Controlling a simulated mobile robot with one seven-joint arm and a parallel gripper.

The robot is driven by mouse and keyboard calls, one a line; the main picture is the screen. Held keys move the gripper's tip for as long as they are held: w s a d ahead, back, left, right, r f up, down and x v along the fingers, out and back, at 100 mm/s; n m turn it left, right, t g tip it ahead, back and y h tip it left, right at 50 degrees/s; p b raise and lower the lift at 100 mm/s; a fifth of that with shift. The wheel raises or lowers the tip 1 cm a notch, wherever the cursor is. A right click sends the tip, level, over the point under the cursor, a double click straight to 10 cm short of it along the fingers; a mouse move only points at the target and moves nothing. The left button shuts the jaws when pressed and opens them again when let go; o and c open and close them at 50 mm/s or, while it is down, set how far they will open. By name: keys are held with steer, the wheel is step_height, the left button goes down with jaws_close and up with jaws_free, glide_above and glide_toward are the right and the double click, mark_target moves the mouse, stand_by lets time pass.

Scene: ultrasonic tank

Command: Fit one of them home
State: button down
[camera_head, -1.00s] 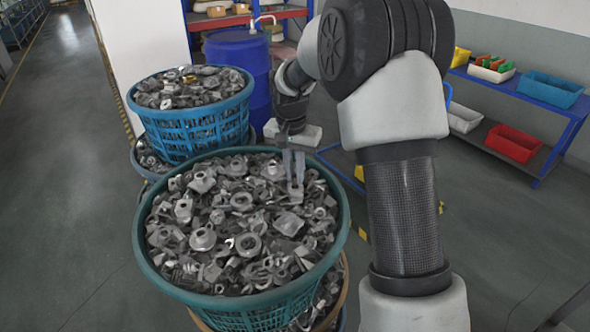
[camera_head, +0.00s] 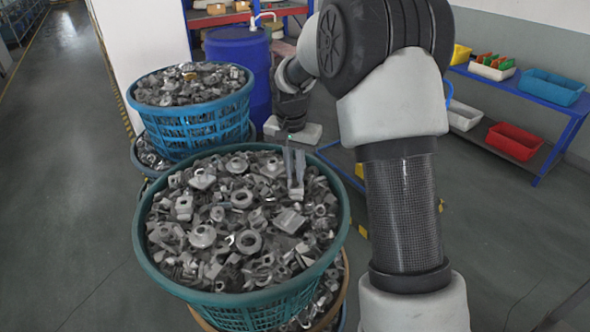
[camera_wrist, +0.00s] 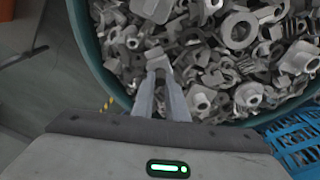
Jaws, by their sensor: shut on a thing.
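My gripper (camera_head: 295,175) is above the right-hand inner part of the teal basket (camera_head: 340,232), its fingers pointing down. In the wrist view its two fingers (camera_wrist: 158,80) come together at the tips on a small grey metal part (camera_wrist: 157,60). The held part also shows as a small pale piece (camera_head: 296,193) at the fingertips in the head view. Its shape is hard to tell. Many loose grey metal parts (camera_head: 210,237) fill the teal basket, among them rings, flanged pieces and blocks. I cannot tell whether the held part touches the heap.
A blue basket (camera_head: 190,128) of similar parts stands behind to the left. A blue drum (camera_head: 240,62) is behind it. At the right a blue shelf (camera_head: 560,120) holds a red bin (camera_head: 514,142) and a blue bin (camera_head: 552,88). Open floor lies at the left.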

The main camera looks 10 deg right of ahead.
steer(key=shift+f+b, duration=0.5)
steer(key=shift+f, duration=0.35)
steer(key=shift+s+f, duration=0.1)
steer(key=shift+f, duration=0.1)
stand_by(1.4)
steer(key=c, duration=1.7)
jaws_free()
steer(key=shift+o, duration=0.2)
steer(key=shift+s+f, duration=0.1)
step_height(320, 180, up, 18)
steer(key=s+a, duration=0.1)
steer(key=shift+s+a, duration=0.15)
steer(key=shift+s, duration=0.05)
